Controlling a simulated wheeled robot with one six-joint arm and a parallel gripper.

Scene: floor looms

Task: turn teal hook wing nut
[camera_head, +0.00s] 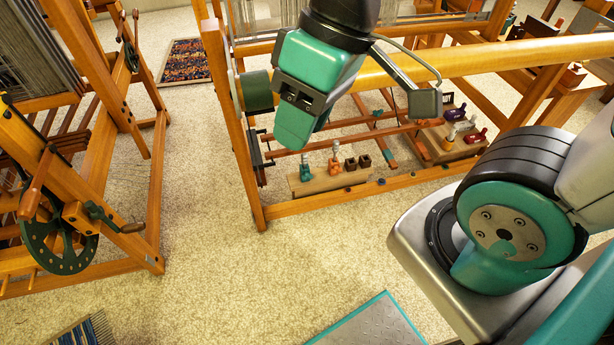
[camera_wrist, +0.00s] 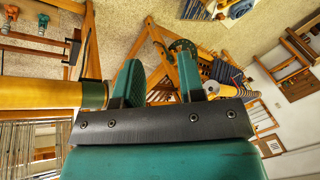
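A small teal piece (camera_head: 305,170) stands upright at the left end of a wooden block on the loom's low front rail. I take it for the teal hook with its wing nut; the nut is too small to make out. It also shows in the wrist view (camera_wrist: 43,22), near the top left corner. My gripper (camera_head: 294,132) hangs above and slightly left of it, apart from it, beside the loom's thick top beam. In the wrist view my gripper (camera_wrist: 158,74) has its two teal fingers spread, with nothing between them.
An orange piece (camera_head: 334,160) and two dark brown ones stand beside the teal piece on the block (camera_head: 325,182). The thick yellow beam (camera_head: 480,60) runs close by my gripper. Another loom with a green perforated disc (camera_head: 60,240) stands left. The carpet between is clear.

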